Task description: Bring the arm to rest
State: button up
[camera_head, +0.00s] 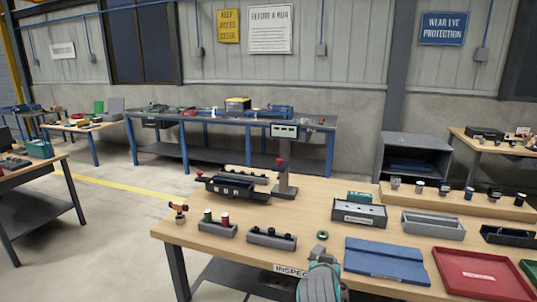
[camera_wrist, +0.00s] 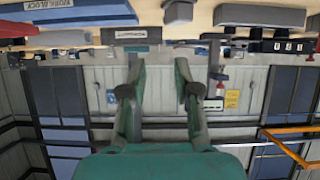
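My gripper (camera_wrist: 160,72) shows in the wrist view with its two green fingers spread apart and nothing between them. The wrist picture is upside down, with the table edge at its top and the wall below. In the head view my arm's end (camera_head: 320,282) shows at the bottom middle, by the front edge of the wooden inspection table (camera_head: 170,232). Its fingertips cannot be made out there.
On the table are a blue flat tray (camera_head: 387,262), a red tray (camera_head: 478,274), a grey bin (camera_head: 433,224), a black fixture (camera_head: 236,189) and a stand with a display (camera_head: 284,165). A blue-legged bench (camera_head: 228,128) stands behind. Open floor (camera_head: 110,235) lies at left.

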jog(key=s+d+f+n+t+y, duration=0.1)
jog(key=s+f+n+y, duration=0.1)
jog(key=s+f, duration=0.95)
jog(key=s+d+f+n+y, duration=0.1)
jog(key=s+f, duration=0.8)
jog(key=s, duration=0.5)
jog(key=s+t+y, duration=0.1)
jog(key=s, duration=1.5)
jog(key=s+d+r+t, duration=0.1)
jog(key=s+r, duration=0.8)
jog(key=s, duration=0.5)
